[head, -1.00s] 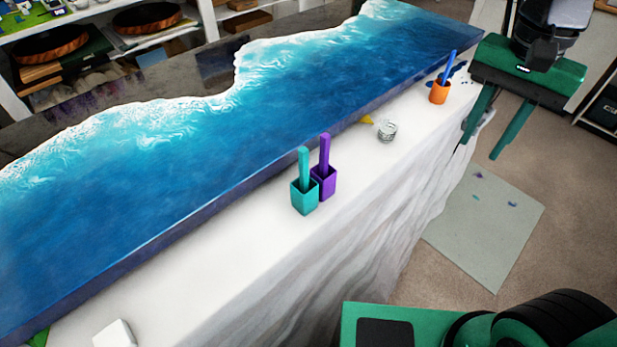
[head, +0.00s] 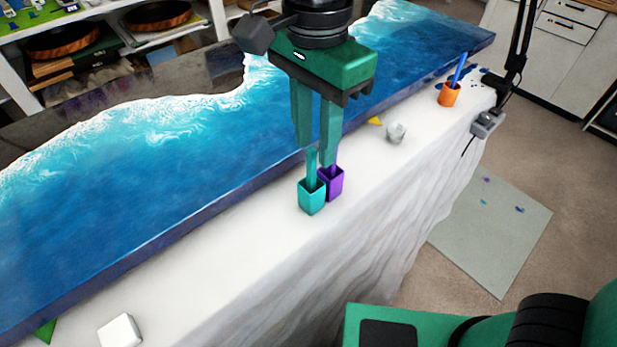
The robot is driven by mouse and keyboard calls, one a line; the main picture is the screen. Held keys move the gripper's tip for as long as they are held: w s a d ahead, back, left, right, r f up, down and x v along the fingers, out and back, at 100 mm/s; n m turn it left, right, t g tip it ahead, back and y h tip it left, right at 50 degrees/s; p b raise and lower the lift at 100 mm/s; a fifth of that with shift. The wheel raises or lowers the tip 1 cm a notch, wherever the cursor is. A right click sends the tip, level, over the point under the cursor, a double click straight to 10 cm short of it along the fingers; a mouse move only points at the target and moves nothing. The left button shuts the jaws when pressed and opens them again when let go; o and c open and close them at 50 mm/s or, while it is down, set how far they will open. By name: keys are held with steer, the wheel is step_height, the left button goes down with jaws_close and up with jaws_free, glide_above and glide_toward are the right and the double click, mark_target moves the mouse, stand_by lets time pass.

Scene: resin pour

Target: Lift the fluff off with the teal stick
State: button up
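The teal stick (head: 311,172) stands upright in a teal cup (head: 312,199) on the white-covered table strip beside the blue resin slab (head: 190,165). I cannot make out the fluff on the resin.
An orange cup (head: 449,95) with a blue stick (head: 459,68), a clear cup (head: 396,133) and a yellow piece (head: 375,121) are farther right along the strip. A white block (head: 120,331) is at lower left. A black lamp arm (head: 515,55) rises at the right.

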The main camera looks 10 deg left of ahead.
mark_target(312, 169)
steer(key=shift+w+a+f, duration=0.15)
steer(key=shift+f, duration=1.75)
steer(key=shift+w+a+f, duration=0.1)
steer(key=shift+w+f, duration=0.05)
steer(key=shift+f, duration=1.75)
steer(key=shift+c, duration=0.6)
jaws_close()
